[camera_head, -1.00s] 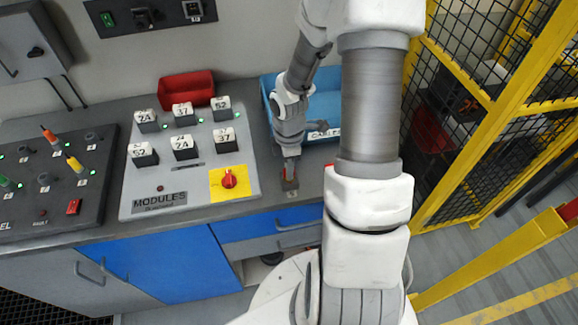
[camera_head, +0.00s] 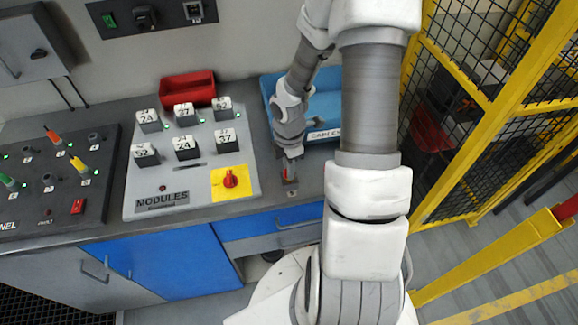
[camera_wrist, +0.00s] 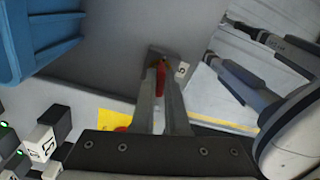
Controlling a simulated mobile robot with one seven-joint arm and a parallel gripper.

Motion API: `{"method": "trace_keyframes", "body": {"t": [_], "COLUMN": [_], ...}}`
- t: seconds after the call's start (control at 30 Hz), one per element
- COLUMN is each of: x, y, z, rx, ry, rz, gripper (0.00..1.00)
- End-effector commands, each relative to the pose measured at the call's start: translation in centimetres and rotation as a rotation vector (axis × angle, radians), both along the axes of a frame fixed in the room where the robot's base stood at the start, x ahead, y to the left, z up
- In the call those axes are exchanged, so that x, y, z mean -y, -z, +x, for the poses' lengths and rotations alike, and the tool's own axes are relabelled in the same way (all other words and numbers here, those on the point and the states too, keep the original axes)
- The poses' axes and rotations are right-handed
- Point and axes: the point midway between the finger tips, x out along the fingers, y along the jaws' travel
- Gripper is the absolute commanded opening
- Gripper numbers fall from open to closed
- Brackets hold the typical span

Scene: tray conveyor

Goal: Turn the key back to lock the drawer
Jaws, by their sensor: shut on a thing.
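My gripper (camera_head: 290,171) reaches down to the counter's front edge, right of the modules panel. In the wrist view, its two fingers (camera_wrist: 163,88) are closed around a red key (camera_wrist: 160,80). The key stands at a small grey lock plate (camera_wrist: 168,56) with a white label beside it. In the head view, a bit of the red key (camera_head: 287,172) shows at the fingertips. The blue-fronted drawer (camera_head: 262,222) below the counter looks closed. How far the key is turned I cannot tell, since the fingers hide much of it.
The modules panel (camera_head: 133,204) with several labelled blocks and a red knob on yellow (camera_head: 230,180) is left of my gripper. A blue bin (camera_head: 272,84) stands behind it. A yellow mesh fence (camera_head: 487,75) rises to the right.

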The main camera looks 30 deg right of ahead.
Motion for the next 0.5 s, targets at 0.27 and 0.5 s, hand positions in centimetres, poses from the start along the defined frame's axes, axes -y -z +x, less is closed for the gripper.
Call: {"method": "trace_keyframes", "body": {"t": [0.27, 0.5], "x": [0.0, 0.0], "y": [0.02, 0.01], "z": [0.0, 0.0], "rx": [0.0, 0.0], "ry": [-0.013, -0.012], "rz": [0.0, 0.0], "gripper": [0.0, 0.47]}}
